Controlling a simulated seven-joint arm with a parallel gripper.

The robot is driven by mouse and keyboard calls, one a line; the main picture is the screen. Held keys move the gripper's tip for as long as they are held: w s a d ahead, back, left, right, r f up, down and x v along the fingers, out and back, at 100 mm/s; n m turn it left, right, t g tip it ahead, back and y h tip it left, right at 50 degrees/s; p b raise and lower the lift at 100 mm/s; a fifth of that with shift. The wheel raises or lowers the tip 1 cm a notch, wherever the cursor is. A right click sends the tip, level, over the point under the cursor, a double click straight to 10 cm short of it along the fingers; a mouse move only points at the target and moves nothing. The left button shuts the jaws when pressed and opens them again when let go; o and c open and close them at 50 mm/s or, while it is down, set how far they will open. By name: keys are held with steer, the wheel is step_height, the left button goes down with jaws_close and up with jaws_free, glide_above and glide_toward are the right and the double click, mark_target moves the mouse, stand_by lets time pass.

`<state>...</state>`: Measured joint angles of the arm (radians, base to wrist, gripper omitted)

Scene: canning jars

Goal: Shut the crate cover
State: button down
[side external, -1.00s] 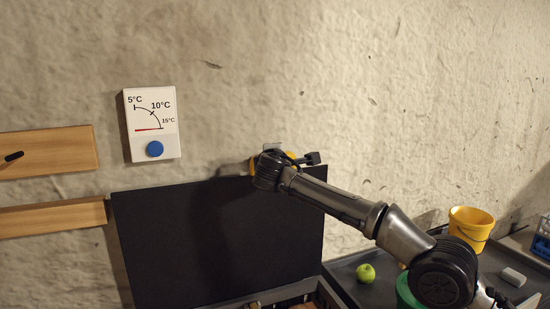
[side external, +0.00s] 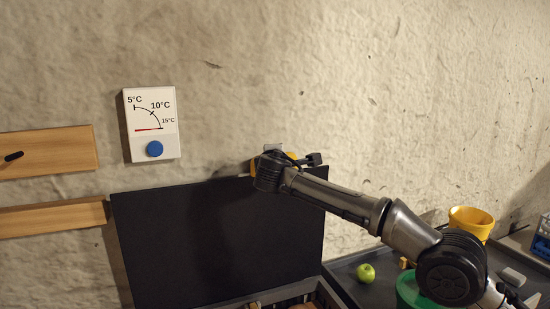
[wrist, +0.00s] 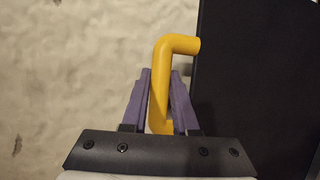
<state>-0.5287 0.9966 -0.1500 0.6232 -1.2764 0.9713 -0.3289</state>
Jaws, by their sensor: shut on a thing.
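The crate cover (side external: 180,245) is a large black panel standing open, roughly upright, near the wall. It also shows as a dark panel at the right of the wrist view (wrist: 265,90). A yellow bent handle (wrist: 178,48) is at the cover's upper edge. My gripper (wrist: 160,85) has purple fingers on either side of the handle's bar and is shut on it. In the side external view my gripper is mostly hidden behind my wrist at the cover's top edge. The crate (side external: 235,304) shows only a strip of its rim at the bottom, with its contents mostly cut off.
A green apple (side external: 366,273), a green container (side external: 412,292) and a yellow bucket (side external: 470,222) stand on the dark table to the right. A thermometer panel (side external: 152,125) and wooden boards (side external: 50,150) are on the wall at the left.

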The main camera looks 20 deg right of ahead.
steer(key=s+f, duration=0.2)
steer(key=s, duration=0.7)
steer(key=s+f, duration=0.3)
steer(key=s, duration=0.6)
steer(key=shift+a, duration=0.15)
steer(key=c, duration=0.7)
jaws_free()
steer(key=shift+s, duration=0.15)
steer(key=v, duration=1.3)
steer(key=shift+s+r, duration=0.3)
steer(key=shift+r, duration=0.15)
